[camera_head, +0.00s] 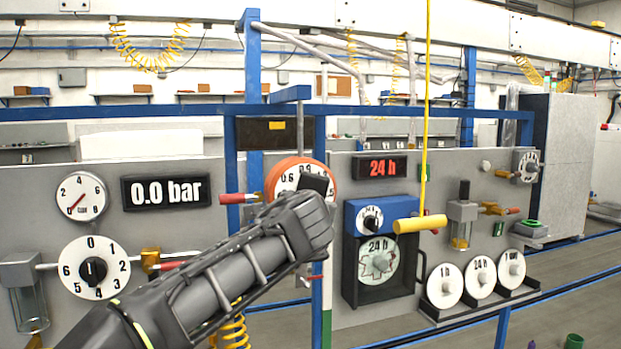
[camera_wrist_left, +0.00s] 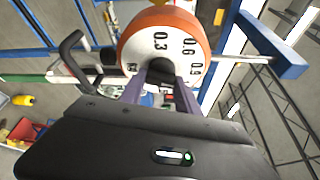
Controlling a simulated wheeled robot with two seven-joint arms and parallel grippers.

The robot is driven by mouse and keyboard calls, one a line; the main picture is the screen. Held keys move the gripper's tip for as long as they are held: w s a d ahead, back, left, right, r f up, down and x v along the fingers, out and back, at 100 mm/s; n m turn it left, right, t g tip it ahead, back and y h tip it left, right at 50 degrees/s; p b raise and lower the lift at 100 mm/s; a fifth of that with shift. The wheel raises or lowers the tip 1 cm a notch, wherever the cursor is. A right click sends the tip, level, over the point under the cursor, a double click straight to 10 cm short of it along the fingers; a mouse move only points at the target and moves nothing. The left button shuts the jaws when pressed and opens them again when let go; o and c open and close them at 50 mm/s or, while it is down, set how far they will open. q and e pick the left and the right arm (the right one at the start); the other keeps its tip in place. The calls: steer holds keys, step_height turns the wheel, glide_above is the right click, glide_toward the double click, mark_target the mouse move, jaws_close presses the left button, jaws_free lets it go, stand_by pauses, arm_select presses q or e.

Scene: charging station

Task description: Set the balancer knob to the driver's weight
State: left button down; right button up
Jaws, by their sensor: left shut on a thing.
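The balancer (camera_head: 289,165) has an orange rim and a white dial face with printed numbers. It sits at the middle of the head view, partly hidden behind my left gripper (camera_head: 318,188). In the left wrist view the balancer dial (camera_wrist_left: 137,46) shows 0.3, 0.6 and 0.9. My left gripper (camera_wrist_left: 161,82) has its fingers closed on the dark knob (camera_wrist_left: 160,66) at the dial's centre. The knob is mostly hidden by the fingers, and I cannot tell its exact setting. No driver's weight can be read. My right gripper is in neither view.
A blue frame post (camera_head: 253,80) stands behind my arm. A yellow handle (camera_head: 420,223) hangs on a yellow line. White discs (camera_head: 480,278) stand in a rack.

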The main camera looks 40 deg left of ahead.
arm_select(q)
steer(key=shift+m+g+p, duration=1.2)
steer(key=shift+m+p, duration=0.1)
steer(key=shift+m, duration=1)
steer(key=c, duration=0.9)
jaws_free()
